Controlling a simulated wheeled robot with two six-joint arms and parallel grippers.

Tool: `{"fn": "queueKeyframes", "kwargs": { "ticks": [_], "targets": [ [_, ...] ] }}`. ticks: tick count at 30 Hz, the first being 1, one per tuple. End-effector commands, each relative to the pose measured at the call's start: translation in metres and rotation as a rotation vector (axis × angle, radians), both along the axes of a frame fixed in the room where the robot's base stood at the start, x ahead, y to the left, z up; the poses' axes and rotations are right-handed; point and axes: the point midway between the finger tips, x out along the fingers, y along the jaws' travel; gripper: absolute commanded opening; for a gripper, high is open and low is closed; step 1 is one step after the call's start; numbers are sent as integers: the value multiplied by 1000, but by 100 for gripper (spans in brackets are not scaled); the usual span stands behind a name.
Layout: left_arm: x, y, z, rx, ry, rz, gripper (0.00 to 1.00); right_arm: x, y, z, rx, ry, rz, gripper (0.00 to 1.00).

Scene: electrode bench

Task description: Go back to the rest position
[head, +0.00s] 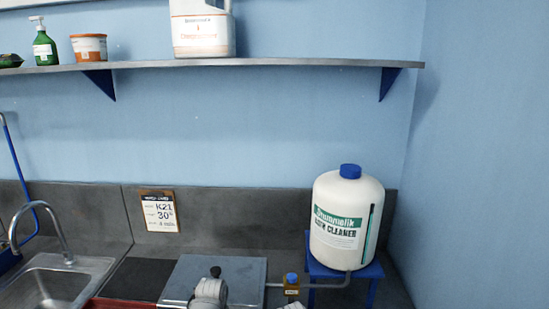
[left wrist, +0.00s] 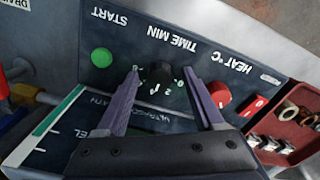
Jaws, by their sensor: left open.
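My left gripper (left wrist: 160,72) is open in the left wrist view. Its two purple-grey fingers stand on either side of a black dial (left wrist: 160,74) on a dark control panel (left wrist: 135,38). I cannot tell whether the fingers touch the dial. The panel's lettering appears upside down: START, TIME MIN and HEAT °C. A green button (left wrist: 101,57) lies left of the fingers, and a red knob (left wrist: 219,94) lies close to the right finger. In the head view only a grey part of my arm shows at the bottom edge; both grippers are out of that view.
A red tray (left wrist: 308,112) with small metal parts lies right of the panel. In the head view, a white cleaner tank (head: 345,225) stands on a blue stand (head: 318,270), right of a grey lid (head: 240,270). A sink (head: 45,290) is left; a card (head: 160,210) leans behind.

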Motion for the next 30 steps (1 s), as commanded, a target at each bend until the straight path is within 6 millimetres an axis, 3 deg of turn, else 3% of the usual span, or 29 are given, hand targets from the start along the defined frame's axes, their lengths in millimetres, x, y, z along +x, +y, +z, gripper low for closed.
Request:
{"fn": "queueKeyframes", "kwargs": {
  "ticks": [30],
  "targets": [
    [0, 0, 0, 0, 0, 1011, 70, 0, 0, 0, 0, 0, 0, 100]
  ]
}}
